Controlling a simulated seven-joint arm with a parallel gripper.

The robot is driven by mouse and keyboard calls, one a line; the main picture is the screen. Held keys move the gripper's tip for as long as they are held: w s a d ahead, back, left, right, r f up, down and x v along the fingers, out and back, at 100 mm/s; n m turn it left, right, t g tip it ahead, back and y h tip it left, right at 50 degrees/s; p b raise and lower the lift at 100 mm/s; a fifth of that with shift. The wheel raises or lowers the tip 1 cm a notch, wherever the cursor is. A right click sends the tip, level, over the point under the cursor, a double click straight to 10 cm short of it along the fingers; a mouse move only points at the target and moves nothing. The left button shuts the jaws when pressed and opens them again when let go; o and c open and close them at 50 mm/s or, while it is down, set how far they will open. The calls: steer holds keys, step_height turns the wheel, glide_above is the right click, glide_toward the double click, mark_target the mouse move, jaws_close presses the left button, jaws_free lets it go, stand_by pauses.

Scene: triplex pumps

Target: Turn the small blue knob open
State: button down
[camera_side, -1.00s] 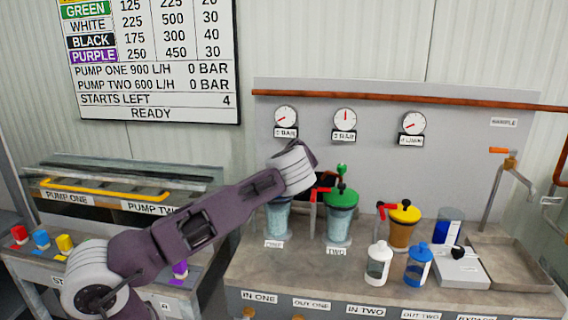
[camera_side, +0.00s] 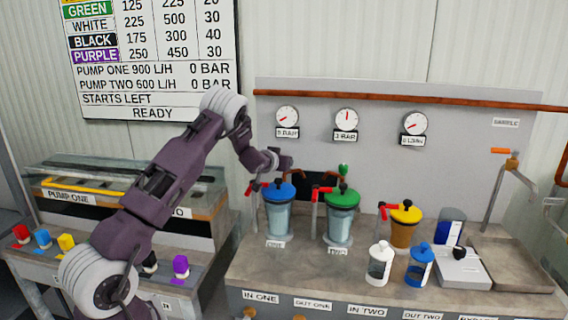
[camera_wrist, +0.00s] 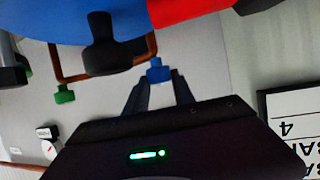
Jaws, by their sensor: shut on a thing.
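The small blue knob (camera_wrist: 158,70) shows in the wrist view, at the tips of my gripper's fingers (camera_wrist: 160,84). The fingers are closed in on it, and it sits by the end of a copper pipe. In the side view my gripper (camera_side: 284,161) is just above and behind the blue-lidded canister (camera_side: 280,192). The small blue knob cannot be made out there, and the fingertips are too small to see clearly.
A green-lidded canister (camera_side: 341,200) stands right of the blue-lidded one, with a small green knob (camera_side: 343,168) behind it. A yellow-lidded canister (camera_side: 405,215) stands further right. In the wrist view a black knob (camera_wrist: 103,45) and a red handle (camera_wrist: 190,10) are close by.

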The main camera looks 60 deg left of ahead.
steer(key=m+t+h, duration=0.1)
steer(key=m+h, duration=0.1)
steer(key=m+t+h, duration=0.1)
steer(key=m+h, duration=0.1)
steer(key=shift+s+a+r+h, duration=0.1)
steer(key=shift+a+h, duration=0.2)
steer(key=shift+a, duration=0.1)
steer(key=shift+a+m+h, duration=0.1)
steer(key=shift+m+h, duration=1.3)
steer(key=shift+h, duration=0.1)
steer(key=c, duration=1.1)
jaws_free()
steer(key=shift+o, duration=0.2)
steer(key=shift+s, duration=0.1)
steer(key=v, duration=0.7)
